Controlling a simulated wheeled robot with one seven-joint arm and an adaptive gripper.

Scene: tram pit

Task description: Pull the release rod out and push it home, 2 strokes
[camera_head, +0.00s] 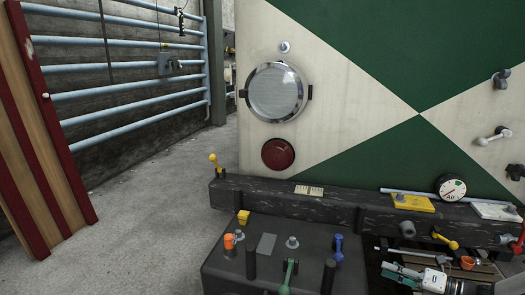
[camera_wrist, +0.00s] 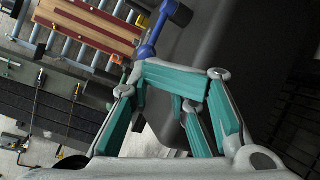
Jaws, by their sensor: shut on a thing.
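My gripper (camera_head: 386,270), with teal fingers, is low at the right in the head view, beside the dark box and in front of the long dark beam. In the wrist view its fingers (camera_wrist: 178,75) are closed together on something, and the held part is mostly hidden between them. How far out the rod stands cannot be told.
The dark box (camera_head: 222,268) carries a blue lever (camera_head: 338,247), a green lever (camera_head: 287,275) and an orange knob (camera_head: 229,241). The blue lever shows close beyond my fingers in the wrist view (camera_wrist: 165,25). A yellow-handled lever (camera_head: 446,240) and a gauge (camera_head: 450,187) are nearby. Open floor (camera_head: 155,200) lies left.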

